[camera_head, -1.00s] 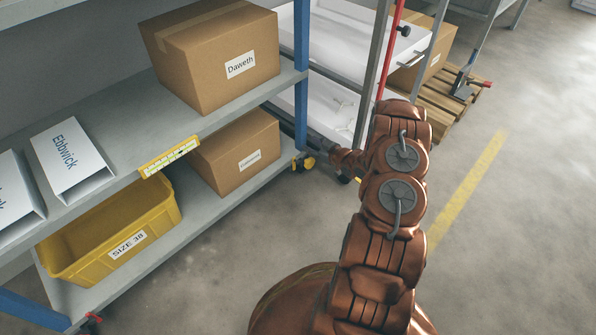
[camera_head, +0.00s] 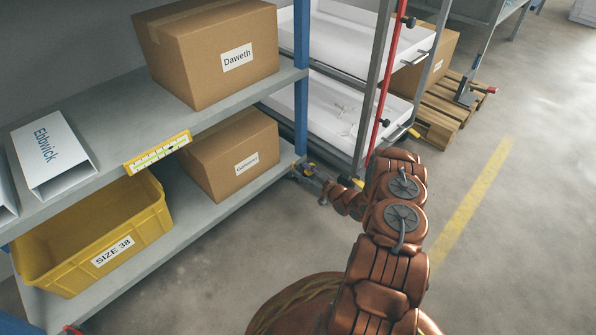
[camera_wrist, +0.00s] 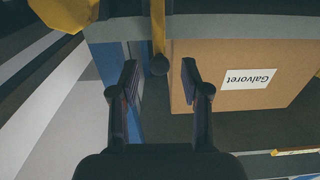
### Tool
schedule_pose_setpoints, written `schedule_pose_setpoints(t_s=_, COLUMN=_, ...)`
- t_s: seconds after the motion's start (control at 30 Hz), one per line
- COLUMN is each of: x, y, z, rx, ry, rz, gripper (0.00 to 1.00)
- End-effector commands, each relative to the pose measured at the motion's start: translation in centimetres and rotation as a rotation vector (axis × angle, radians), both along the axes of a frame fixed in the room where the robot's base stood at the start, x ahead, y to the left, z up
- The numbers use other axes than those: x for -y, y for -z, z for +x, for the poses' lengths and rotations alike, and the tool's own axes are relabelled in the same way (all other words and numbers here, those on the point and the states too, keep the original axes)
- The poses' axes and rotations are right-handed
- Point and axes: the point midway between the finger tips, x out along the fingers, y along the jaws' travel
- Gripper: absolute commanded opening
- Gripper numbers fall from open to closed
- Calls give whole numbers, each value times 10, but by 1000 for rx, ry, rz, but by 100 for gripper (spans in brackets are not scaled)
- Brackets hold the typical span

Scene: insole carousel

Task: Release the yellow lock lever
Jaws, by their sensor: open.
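The yellow lock lever (camera_wrist: 158,28) is a narrow bar ending in a dark round knob in the wrist view. It enters from the top edge, in front of a cardboard box. My gripper (camera_wrist: 160,82) is open, with one dark finger on each side of the knob's line; the knob is at the fingertips, and I cannot tell whether either finger touches it. In the head view my gripper (camera_head: 306,172) is small, at the foot of the blue shelf post. The lever there is mostly hidden among small yellow and dark parts.
The shelf (camera_head: 205,210) holds cardboard boxes, including Daweth (camera_head: 190,60) and Galvoret (camera_head: 225,165), white Ebbwick boxes (camera_head: 48,150) and a yellow SIZE 38 bin (camera_head: 60,240). A rack with white trays (camera_head: 335,105) and a red rod stands right of the post.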

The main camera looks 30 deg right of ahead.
Motion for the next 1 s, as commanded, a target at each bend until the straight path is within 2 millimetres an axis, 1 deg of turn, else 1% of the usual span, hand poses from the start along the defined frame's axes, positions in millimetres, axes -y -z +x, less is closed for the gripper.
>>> schedule_pose_setpoints(t_s=0.03, x=-2, y=3, z=7, rx=0, ry=-3, rz=-2, gripper=47)
schedule_pose_setpoints(t_s=0.1, x=-4, y=3, z=14, rx=-1, ry=-2, rz=-2, gripper=47)
schedule_pose_setpoints(t_s=0.2, x=-5, y=2, z=20, rx=-2, ry=-2, rz=-1, gripper=47)
schedule_pose_setpoints(t_s=0.33, x=-6, y=1, z=24, rx=-2, ry=0, rz=0, gripper=47)
schedule_pose_setpoints(t_s=0.57, x=-6, y=0, z=24, rx=-2, ry=0, rz=0, gripper=46)
schedule_pose_setpoints(t_s=1.0, x=-5, y=0, z=23, rx=-2, ry=0, rz=0, gripper=0)
